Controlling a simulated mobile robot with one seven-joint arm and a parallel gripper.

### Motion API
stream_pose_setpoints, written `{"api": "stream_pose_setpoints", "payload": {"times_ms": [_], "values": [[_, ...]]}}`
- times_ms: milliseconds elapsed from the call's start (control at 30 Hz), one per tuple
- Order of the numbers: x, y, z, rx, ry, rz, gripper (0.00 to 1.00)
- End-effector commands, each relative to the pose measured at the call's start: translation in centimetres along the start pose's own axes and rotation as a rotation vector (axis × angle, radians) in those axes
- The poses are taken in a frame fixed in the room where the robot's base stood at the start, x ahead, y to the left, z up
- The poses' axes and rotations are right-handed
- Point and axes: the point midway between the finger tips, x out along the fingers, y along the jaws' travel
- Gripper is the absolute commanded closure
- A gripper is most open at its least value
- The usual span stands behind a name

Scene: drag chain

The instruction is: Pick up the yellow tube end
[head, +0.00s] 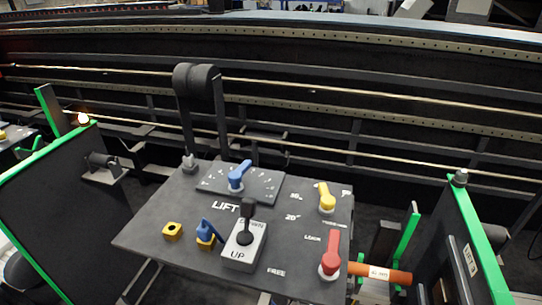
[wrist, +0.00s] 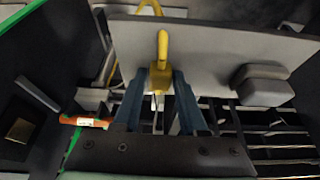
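In the wrist view the two dark blue fingers of my gripper (wrist: 161,76) stand apart, with a clear gap between them. A yellow tube end (wrist: 162,48) shows straight ahead, between and just beyond the fingertips. It is upright in the picture, with a wider yellow base lower down between the tips. I cannot tell whether the fingers touch it. My gripper does not show in the head view. There, the tilted control panel (head: 175,205) carries a yellow-handled valve (head: 326,198), but I cannot tell if this is the same yellow piece.
The panel also carries a red handle (head: 331,255), a blue handle (head: 238,176) and a black lever (head: 246,222). An orange tube (head: 380,273) is at its right. Dark green-edged plates (head: 45,205) stand on both sides. Long rails run behind.

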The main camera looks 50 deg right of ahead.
Motion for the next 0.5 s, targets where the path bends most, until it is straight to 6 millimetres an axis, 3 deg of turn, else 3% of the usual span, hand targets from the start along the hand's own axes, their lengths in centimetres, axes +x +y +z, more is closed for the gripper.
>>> {"api": "stream_pose_setpoints", "payload": {"times_ms": [33,200,500], "values": [[-0.01,0.00,0.01,0.000,0.000,0.000,0.69],[-0.02,0.00,0.01,0.000,0.000,0.000,1.00],[-0.04,-0.01,0.00,0.000,0.000,0.000,1.00]]}}
